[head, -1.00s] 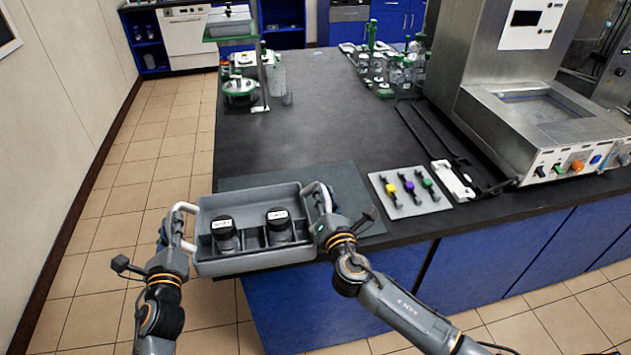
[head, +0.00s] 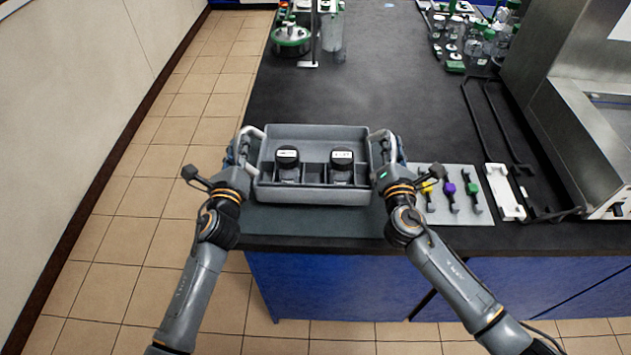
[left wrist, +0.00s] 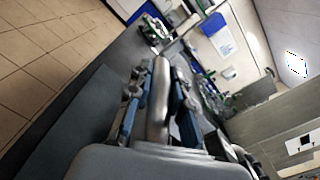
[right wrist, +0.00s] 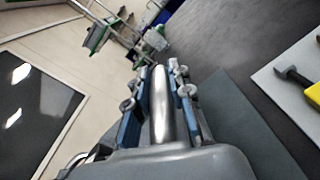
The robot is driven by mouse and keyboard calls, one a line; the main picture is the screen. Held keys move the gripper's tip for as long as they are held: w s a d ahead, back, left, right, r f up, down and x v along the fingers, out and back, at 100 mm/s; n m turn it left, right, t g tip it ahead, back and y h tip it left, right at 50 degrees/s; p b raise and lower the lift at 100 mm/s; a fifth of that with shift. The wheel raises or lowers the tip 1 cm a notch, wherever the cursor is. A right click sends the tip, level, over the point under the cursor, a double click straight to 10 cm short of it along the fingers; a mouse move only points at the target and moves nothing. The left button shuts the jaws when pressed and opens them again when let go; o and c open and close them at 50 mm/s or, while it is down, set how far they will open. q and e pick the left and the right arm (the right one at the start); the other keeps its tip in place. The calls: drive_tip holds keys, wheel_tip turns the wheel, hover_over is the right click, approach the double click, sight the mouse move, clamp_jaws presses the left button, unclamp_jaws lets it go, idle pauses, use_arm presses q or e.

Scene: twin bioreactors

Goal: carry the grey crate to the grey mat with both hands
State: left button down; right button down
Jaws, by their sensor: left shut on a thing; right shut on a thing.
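The grey crate (head: 313,193) is level over the dark grey mat (head: 315,222) on the bench's near end. Its compartments hold two black-capped bottles (head: 288,165) (head: 342,166). The mat shows in front of the crate; I cannot tell whether the crate touches it. My left gripper (head: 243,150) is shut on the crate's left handle, seen between the fingers in the left wrist view (left wrist: 158,105). My right gripper (head: 389,150) is shut on the right handle, also between the fingers in the right wrist view (right wrist: 159,105).
A light grey tray (head: 468,212) with coloured-handled tools lies close right of my right gripper. A black rack (head: 500,130) and a steel instrument (head: 580,140) stand further right. Glassware (head: 480,40) and a green-lidded vessel (head: 291,40) stand at the back. The bench behind the crate is clear.

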drive_tip(key=shift+w+d, duration=0.1)
drive_tip(key=shift+d, duration=0.15)
